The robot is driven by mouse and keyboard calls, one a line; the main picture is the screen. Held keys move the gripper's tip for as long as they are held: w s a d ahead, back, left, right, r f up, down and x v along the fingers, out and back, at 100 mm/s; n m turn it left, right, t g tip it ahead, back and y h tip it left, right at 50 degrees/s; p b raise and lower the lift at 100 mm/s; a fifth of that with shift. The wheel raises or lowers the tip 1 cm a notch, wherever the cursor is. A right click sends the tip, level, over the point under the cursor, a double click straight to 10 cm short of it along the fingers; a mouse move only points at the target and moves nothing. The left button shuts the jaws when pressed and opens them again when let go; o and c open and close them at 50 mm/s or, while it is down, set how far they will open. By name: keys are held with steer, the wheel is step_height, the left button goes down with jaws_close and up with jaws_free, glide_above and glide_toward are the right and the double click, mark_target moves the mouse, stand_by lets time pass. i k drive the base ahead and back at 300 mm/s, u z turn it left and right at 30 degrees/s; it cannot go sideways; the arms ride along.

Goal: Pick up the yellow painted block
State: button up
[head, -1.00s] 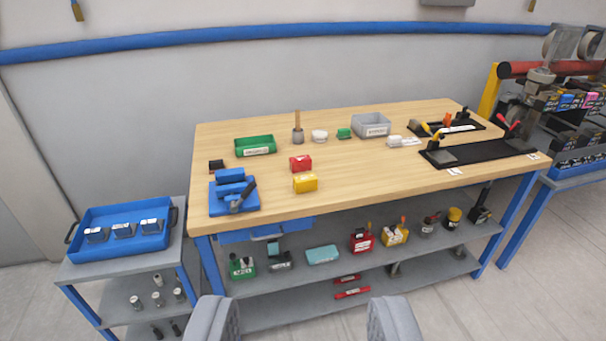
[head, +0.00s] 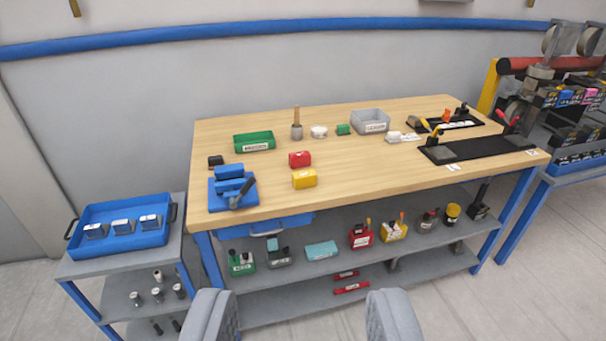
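The yellow painted block (head: 304,179) lies on the wooden top of the workbench (head: 370,185), near the front edge and left of the bench's middle. A red block (head: 299,159) sits just behind it, close by. My gripper (head: 303,318) shows at the bottom of the picture as two grey fingers set wide apart. It is open, with nothing between the fingers. It is well short of the bench, and the yellow block is beyond it, between the fingers' lines. Nothing hides the block.
A blue vise (head: 232,187) stands left of the block. A blue tray (head: 119,228) sits on the left cart. Floor shows at lower right.

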mark_target(301, 179)
steer(key=z, duration=0.5)
steer(key=i, duration=2.25)
steer(key=z, duration=0.05)
